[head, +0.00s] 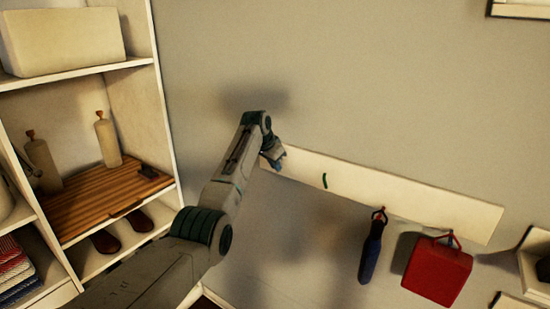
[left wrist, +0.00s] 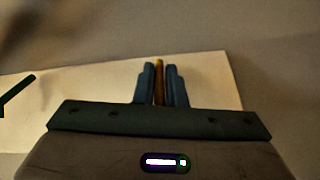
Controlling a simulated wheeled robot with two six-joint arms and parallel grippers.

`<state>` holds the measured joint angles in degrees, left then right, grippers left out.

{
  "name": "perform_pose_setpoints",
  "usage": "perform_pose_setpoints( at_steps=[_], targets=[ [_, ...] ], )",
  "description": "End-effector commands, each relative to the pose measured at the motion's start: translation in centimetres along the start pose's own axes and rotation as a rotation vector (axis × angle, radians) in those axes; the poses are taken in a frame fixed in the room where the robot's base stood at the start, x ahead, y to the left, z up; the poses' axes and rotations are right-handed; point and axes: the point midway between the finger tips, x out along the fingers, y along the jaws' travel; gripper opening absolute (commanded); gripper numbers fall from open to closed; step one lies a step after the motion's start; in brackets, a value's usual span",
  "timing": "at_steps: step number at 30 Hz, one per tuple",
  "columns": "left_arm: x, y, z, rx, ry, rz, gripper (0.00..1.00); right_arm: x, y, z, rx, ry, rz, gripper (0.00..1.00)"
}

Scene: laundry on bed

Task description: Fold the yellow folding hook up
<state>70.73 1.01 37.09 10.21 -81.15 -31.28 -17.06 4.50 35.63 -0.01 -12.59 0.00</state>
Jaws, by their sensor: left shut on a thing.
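The yellow folding hook (left wrist: 160,82) shows in the left wrist view as a narrow yellow-orange strip between the two fingers. It stands out against the pale hook board behind it. My left gripper (left wrist: 160,85) is shut on this hook. In the head view my left gripper (head: 277,158) is at the left end of the white hook board (head: 400,193) on the wall, and the yellow hook is hidden there behind my gripper and arm. My right gripper is not in view.
A green hook (head: 325,181) sits on the board right of my gripper. A blue item (head: 372,250) and a red bag (head: 437,272) hang from hooks farther right. A shelf unit (head: 165,120) with bottles stands at left. The wall above the board is clear.

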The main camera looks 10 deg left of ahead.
Motion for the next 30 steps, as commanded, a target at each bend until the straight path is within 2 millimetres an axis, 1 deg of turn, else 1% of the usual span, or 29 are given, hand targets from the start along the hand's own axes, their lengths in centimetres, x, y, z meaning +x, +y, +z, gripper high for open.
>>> perform_pose_setpoints(
  at_steps=[3, 16, 17, 19, 27, 30],
  targets=[
    [-0.12, 0.27, 0.21, 0.002, -0.016, 0.003, 0.0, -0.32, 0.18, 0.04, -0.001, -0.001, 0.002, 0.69],
    [-0.09, 0.34, 0.4, 0.002, -0.024, 0.005, 0.0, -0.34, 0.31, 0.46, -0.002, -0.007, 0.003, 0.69],
    [-0.09, 0.34, 0.4, 0.001, -0.024, 0.005, 0.16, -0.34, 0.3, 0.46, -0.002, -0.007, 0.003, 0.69],
    [-0.1, 0.33, 0.4, 0.001, -0.024, 0.005, 0.3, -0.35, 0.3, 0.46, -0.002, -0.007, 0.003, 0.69],
    [-0.19, 0.27, 0.36, 0.0, -0.022, 0.004, 0.31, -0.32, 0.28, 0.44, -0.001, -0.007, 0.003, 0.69],
    [-0.49, 0.25, 0.36, 0.0, -0.021, 0.003, 0.31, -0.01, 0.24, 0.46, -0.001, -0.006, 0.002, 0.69]
  ],
)
